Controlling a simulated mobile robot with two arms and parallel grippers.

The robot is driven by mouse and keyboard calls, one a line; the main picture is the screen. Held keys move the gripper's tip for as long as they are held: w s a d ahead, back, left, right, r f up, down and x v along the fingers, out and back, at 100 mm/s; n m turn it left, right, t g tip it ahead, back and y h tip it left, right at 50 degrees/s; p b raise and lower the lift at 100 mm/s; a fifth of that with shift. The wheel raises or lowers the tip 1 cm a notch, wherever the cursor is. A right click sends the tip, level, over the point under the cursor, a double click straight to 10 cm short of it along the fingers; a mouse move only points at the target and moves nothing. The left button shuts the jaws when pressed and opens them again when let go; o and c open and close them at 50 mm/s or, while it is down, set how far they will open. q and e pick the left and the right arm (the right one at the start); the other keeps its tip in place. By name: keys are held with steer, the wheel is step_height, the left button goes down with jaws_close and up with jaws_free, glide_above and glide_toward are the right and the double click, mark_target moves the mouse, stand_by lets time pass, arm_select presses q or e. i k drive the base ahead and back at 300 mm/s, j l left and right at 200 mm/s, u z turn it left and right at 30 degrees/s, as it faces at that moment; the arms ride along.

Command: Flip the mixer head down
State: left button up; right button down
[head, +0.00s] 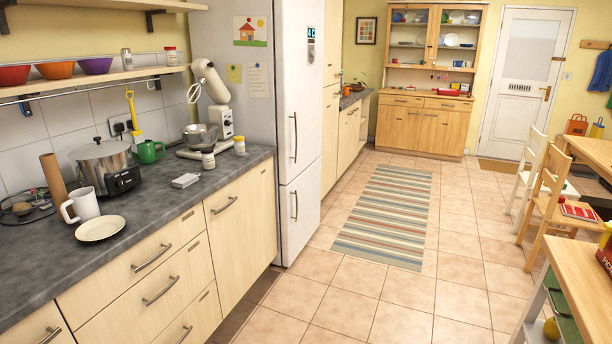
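A cream stand mixer (218,118) stands on the grey counter at the left, beside the fridge. Its head (211,82) is tilted up, with a wire whisk (195,92) hanging from its front end. A metal bowl (201,133) sits under the raised head, on or near the mixer's base (200,153). Neither of my grippers shows in the head view.
The tiled floor with a striped rug (388,215) is clear.

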mark_target(204, 70)
steer(key=i+l, duration=0.1)
steer(key=i, duration=0.55)
steer(key=i+l, duration=0.1)
steer(key=i, duration=0.6)
steer(key=i+u, duration=0.4)
steer(key=i+l+u, duration=0.2)
steer(key=u, duration=0.25)
steer(key=i+l+u, duration=0.6)
steer(key=u, duration=0.25)
steer(key=i+l+u, duration=0.25)
steer(key=l, duration=0.3)
steer(key=i+l+u, duration=0.15)
steer(key=k+l, duration=0.05)
steer(key=l, duration=0.05)
